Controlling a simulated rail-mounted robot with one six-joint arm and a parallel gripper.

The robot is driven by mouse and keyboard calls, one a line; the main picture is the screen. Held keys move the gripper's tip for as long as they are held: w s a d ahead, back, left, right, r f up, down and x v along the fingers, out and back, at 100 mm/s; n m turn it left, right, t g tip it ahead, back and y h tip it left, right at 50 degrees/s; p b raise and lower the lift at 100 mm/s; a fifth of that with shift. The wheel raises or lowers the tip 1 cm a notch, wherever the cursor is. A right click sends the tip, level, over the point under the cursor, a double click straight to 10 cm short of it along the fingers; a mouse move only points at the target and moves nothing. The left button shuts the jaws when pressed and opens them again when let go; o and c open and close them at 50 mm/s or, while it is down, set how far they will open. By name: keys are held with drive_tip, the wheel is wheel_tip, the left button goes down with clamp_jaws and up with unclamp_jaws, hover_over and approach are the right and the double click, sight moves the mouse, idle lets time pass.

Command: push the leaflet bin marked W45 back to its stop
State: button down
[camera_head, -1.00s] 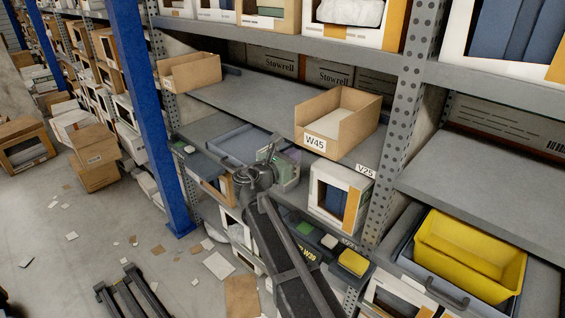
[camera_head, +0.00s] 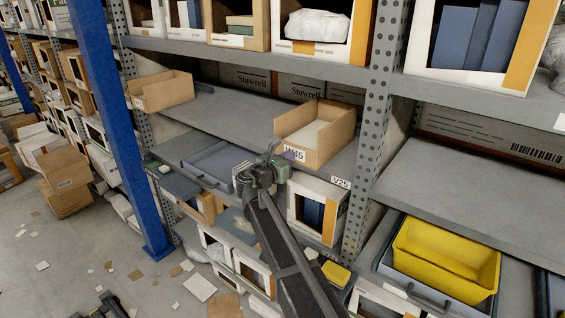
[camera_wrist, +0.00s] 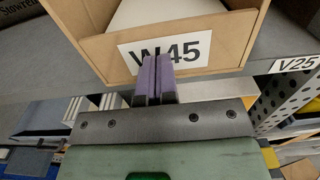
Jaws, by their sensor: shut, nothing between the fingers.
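The leaflet bin marked W45 (camera_head: 322,147) is an open tan cardboard bin on the middle grey shelf, with pale contents inside. Its front edge stands near the shelf's front edge. In the wrist view the bin's front wall (camera_wrist: 222,61) fills the upper middle, and its white W45 label (camera_wrist: 190,52) is partly covered by my fingers. My gripper (camera_head: 272,153) is shut and empty, just in front of the label. Its purple fingertips (camera_wrist: 154,76) point at the label's lower part; I cannot tell whether they touch it.
A V25 tag (camera_head: 341,183) is on the shelf edge right of the bin, near a perforated upright (camera_head: 368,140). Another tan bin (camera_head: 163,91) stands at the shelf's left end. A yellow bin (camera_head: 445,258) sits lower right. Bare shelf (camera_head: 225,112) lies left of W45.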

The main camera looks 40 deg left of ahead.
drive_tip(key=w, duration=0.4)
drive_tip(key=shift+w, duration=0.1)
drive_tip(key=shift+r, duration=0.1)
